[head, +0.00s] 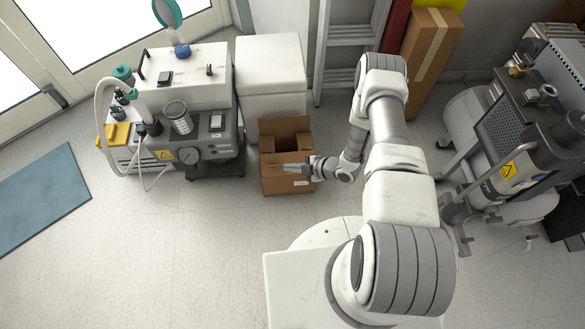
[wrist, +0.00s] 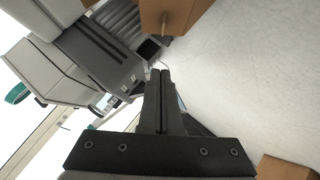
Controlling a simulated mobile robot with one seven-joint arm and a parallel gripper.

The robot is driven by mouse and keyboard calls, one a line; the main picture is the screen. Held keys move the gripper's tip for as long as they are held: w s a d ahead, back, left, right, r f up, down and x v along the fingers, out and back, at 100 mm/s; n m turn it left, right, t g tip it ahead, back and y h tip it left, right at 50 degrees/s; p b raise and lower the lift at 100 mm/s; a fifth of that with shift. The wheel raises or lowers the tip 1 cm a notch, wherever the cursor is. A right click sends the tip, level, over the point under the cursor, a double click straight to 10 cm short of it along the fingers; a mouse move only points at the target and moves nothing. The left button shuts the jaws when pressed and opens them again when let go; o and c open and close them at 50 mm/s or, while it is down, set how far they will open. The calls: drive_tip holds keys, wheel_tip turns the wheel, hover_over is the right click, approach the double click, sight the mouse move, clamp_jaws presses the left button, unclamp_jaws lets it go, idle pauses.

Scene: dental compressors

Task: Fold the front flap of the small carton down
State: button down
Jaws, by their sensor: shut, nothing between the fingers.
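The small carton (head: 287,187) stands on the floor in front of a white cabinet, its top open. Its back flap (head: 284,125) stands up and the inside looks dark. My gripper (head: 286,168) reaches in from the right, low across the carton's front edge, with its fingers pointing left. The fingers (wrist: 165,75) are together and empty. The gripper partly covers the front rim, so I cannot tell the front flap's exact angle or whether the fingers touch it. In the wrist view, brown cardboard (wrist: 172,14) shows at the top, and another brown piece is at the bottom right.
A compressor unit (head: 200,150) with hoses stands left of the carton. The white cabinet (head: 270,75) is behind it. A tall brown box (head: 430,48) and a step ladder (head: 345,35) are at the back wall. Machinery stands at right. The floor in front is clear.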

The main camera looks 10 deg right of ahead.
sight(269, 166)
drive_tip(key=w+a+f+b, duration=0.1)
drive_tip(key=f, duration=0.1)
drive_tip(key=w+a+f+b, duration=0.1)
drive_tip(key=w+a+f, duration=0.1)
drive_tip(key=w+a+f+b, duration=0.1)
drive_tip(key=f+b, duration=0.1)
drive_tip(key=shift+w+a+f, duration=0.25)
drive_tip(key=shift+a+f, duration=0.05)
drive_tip(key=shift+w+f, duration=0.25)
drive_tip(key=shift+f, duration=0.05)
